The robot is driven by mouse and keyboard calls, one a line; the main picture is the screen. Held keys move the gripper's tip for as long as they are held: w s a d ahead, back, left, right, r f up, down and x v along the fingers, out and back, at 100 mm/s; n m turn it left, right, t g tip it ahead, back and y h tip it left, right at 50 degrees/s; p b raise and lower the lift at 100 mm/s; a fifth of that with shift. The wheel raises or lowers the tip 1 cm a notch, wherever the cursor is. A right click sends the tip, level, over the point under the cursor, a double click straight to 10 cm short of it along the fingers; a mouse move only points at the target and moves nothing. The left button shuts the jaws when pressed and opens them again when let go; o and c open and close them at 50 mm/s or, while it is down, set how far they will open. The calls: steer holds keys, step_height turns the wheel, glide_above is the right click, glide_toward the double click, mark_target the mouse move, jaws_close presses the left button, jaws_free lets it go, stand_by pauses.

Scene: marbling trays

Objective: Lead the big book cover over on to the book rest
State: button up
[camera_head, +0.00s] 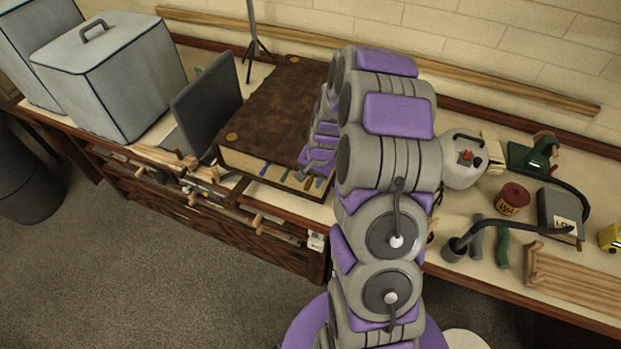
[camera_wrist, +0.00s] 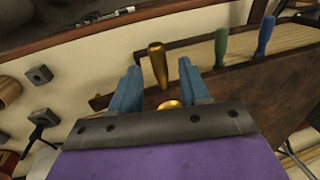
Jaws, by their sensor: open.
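The big book (camera_head: 275,95) lies closed on the bench in the head view, with a dark brown cover, brass corner spots and coloured tabs along its page edge. The book rest looks to be the dark grey tilted panel (camera_head: 207,105) just left of it. My gripper (camera_wrist: 160,75) is open in the wrist view, its blue fingers on either side of a brass tab (camera_wrist: 158,62). The brown cover (camera_wrist: 265,105) runs behind the fingers, a brass spot between them. I cannot tell whether the fingers touch it. In the head view my arm hides the fingertips and the book's right side.
Grey boxes (camera_head: 110,85) stand left on the bench. A thin stand (camera_head: 253,30) rises behind the book. The floor in front is clear.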

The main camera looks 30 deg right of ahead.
steer(key=shift+f, duration=0.4)
jaws_close()
stand_by(0.4)
